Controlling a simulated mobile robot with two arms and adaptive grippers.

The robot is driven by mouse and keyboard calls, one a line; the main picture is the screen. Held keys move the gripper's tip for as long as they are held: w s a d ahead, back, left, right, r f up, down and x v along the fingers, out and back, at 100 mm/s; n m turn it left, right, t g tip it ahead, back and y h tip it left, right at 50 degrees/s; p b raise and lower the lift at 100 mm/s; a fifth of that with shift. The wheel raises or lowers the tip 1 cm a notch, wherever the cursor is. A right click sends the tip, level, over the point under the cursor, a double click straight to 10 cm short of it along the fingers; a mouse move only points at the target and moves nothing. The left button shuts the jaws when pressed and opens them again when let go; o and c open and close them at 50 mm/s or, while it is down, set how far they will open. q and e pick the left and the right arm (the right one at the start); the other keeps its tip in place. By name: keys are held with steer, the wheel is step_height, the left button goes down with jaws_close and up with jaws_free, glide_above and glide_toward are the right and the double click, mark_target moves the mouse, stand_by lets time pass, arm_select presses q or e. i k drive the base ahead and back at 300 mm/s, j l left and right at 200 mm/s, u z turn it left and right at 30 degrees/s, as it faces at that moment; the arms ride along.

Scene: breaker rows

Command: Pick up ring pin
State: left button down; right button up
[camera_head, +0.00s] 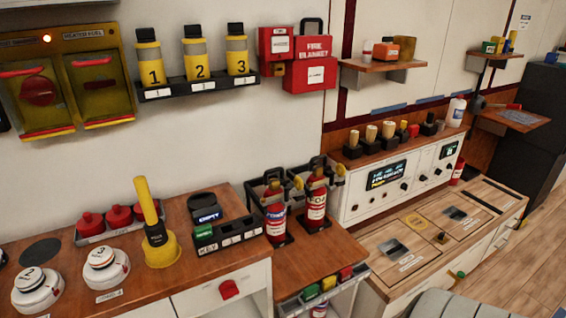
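I cannot make out a ring pin for certain. Two small red fire extinguishers stand side by side in black holders near the middle: the left one (276,220) and the right one (317,205). Both are upright, with dark tops. Small yellowish parts show beside their tops, one by the left holder (298,182) and one by the right holder (340,171). They are too small to tell whether either is a ring pin. Neither of my grippers is in view.
A wooden counter (130,290) at left holds white round detectors (36,288), a yellow cone-based tool (162,250) and a black key rack (228,236). Numbered yellow bottles (195,60) stand on a wall shelf. A control panel (398,190) stands right of the extinguishers. Floor (540,255) shows at right.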

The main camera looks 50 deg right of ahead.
mark_target(298, 182)
steer(key=z, duration=1.55)
steer(key=i+l, duration=0.1)
steer(key=l, duration=0.15)
steer(key=i+l, duration=0.15)
